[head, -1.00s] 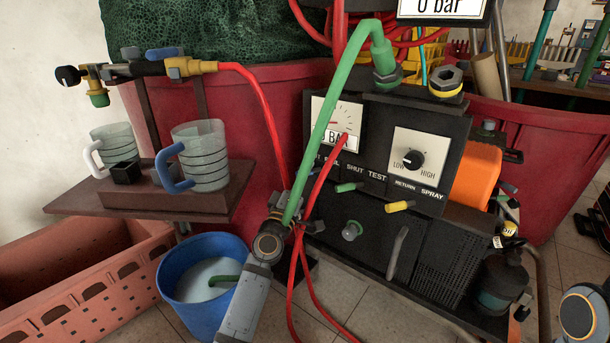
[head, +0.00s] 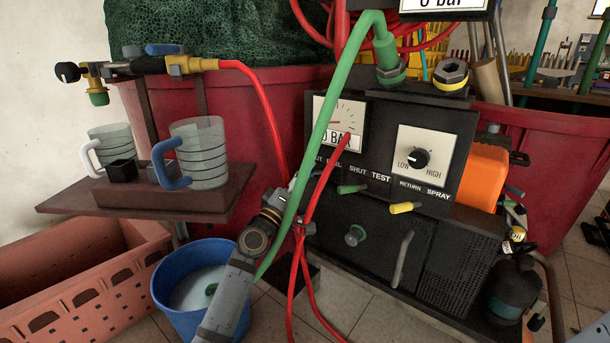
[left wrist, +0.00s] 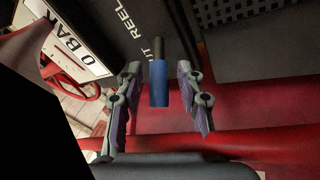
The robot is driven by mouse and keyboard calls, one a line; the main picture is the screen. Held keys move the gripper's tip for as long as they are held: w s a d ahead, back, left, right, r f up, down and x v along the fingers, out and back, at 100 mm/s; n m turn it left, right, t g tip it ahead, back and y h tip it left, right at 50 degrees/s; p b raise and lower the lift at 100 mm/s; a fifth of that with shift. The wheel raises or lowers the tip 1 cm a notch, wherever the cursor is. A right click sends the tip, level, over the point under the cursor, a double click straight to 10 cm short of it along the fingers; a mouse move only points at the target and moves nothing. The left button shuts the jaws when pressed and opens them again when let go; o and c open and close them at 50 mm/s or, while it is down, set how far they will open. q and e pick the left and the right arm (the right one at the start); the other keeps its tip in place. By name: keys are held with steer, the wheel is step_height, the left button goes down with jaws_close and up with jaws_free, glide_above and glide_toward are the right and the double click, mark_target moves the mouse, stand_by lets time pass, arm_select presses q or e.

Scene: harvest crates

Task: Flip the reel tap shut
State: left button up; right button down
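The reel tap (left wrist: 159,85) has a blue handle on a grey stem, beside the REEL label on the dark panel in the left wrist view. My left gripper (left wrist: 159,70) is open, with one finger on each side of the blue handle and a visible gap to both. In the head view my left gripper (head: 296,186) is at the panel's left edge, partly hidden behind the green and red hoses. The reel tap is hidden there. My right gripper is not in view.
The green hose (head: 331,110) and red hose (head: 322,190) cross in front of the panel. The test tap (head: 352,189) is green and the return/spray tap (head: 405,207) yellow. A blue bucket (head: 170,300) and a shelf (head: 130,205) with jugs stand to the left.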

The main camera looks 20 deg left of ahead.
arm_select(q)
steer(key=v, duration=0.7)
steer(key=shift+s, duration=0.25)
steer(key=shift+f, duration=0.1)
